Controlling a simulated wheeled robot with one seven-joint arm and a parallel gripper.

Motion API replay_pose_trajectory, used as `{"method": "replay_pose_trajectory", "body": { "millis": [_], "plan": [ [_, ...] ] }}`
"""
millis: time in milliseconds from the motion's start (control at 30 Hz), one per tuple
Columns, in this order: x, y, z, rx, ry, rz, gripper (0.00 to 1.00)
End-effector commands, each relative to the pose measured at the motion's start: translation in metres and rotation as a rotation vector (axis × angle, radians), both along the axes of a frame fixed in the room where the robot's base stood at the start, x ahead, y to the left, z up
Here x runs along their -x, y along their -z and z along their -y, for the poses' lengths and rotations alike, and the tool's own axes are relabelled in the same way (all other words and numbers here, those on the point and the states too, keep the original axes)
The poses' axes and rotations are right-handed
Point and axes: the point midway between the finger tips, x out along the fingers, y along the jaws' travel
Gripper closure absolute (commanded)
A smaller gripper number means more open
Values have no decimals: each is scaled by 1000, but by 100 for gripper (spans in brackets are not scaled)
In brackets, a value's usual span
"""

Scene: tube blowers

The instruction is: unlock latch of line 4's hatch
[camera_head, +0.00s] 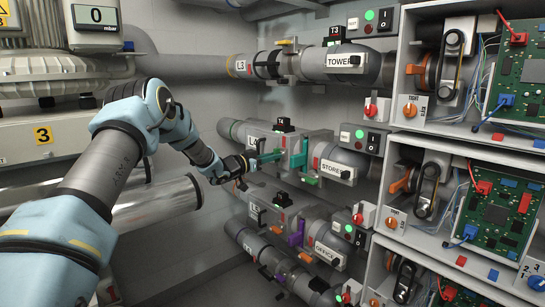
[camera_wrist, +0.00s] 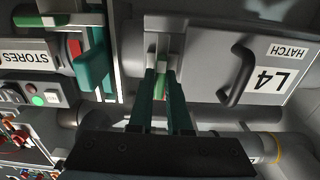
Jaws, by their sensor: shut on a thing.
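The line 4 hatch (camera_wrist: 205,75) is a grey cover with a dark handle (camera_wrist: 240,75) and an "L4 HATCH" label (camera_wrist: 275,72), upside down in the wrist view. Its latch (camera_wrist: 160,50) is at the hatch's edge, a grey bracket with a green part below it. My gripper (camera_wrist: 163,85) has its two dark green fingers on either side of this latch part, shut on it. In the head view my gripper (camera_head: 270,157) reaches the L4 pipe from the left; its fingers partly hide the latch there.
A green slide gate (camera_wrist: 95,65) stands close beside the latch, near the "STORES" label (camera_wrist: 22,57). Line 3's pipe (camera_head: 345,65) runs above and line 5's pipe (camera_head: 268,212) below. Control boxes with circuit boards (camera_head: 500,205) fill the right side.

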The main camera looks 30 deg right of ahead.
Motion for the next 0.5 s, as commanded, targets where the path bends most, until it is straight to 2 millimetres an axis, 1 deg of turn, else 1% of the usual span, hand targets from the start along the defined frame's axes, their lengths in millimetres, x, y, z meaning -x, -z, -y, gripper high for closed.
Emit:
{"method": "replay_pose_trajectory", "body": {
  "millis": [167, 500],
  "plan": [
    [0, 1, 0, 5, 0, -35, 100],
    [0, 1, 0, 8, 0, -44, 100]
  ]
}}
